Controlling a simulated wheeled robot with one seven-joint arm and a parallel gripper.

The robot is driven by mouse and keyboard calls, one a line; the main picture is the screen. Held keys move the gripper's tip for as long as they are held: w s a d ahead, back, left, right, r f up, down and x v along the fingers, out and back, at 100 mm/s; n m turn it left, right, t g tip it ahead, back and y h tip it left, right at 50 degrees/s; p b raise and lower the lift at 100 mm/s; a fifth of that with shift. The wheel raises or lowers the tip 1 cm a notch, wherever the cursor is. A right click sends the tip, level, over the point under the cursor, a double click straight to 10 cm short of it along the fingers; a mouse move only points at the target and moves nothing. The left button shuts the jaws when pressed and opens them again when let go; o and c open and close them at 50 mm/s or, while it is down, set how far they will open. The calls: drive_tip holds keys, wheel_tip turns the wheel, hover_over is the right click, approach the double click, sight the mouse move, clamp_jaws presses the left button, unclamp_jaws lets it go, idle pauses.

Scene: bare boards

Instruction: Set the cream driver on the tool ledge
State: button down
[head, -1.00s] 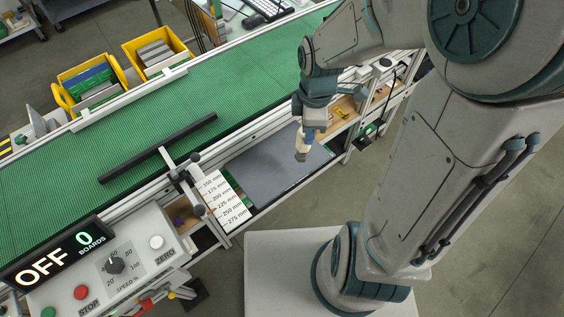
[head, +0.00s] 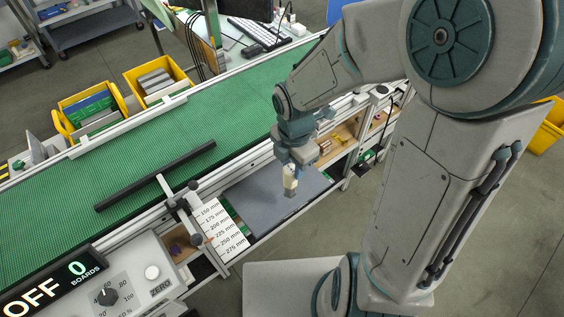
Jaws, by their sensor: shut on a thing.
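My gripper (head: 290,184) is shut on the cream driver (head: 290,175), whose cream part shows below the blue-grey wrist with a grey end under it. It hangs roughly upright over the right part of a flat grey surface (head: 248,206), which looks like the tool ledge, beside the conveyor. From this angle I cannot tell whether the driver touches the surface or is a little above it. The fingers are small and partly merge with the driver.
A green conveyor (head: 230,95) with a black bar (head: 155,175) runs behind the ledge. A white millimetre scale (head: 222,232) stands at its left. A wooden shelf (head: 336,150) with small items lies to its right. Yellow bins (head: 155,82) stand beyond the conveyor.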

drive_tip(key=w+a+f, duration=0.2)
drive_tip(key=w+f, duration=0.3)
drive_tip(key=f, duration=0.2)
drive_tip(key=shift+a+f, duration=0.15)
drive_tip(key=shift+a, duration=0.05)
drive_tip(key=shift+f, duration=0.15)
drive_tip(key=c, duration=1)
unclamp_jaws()
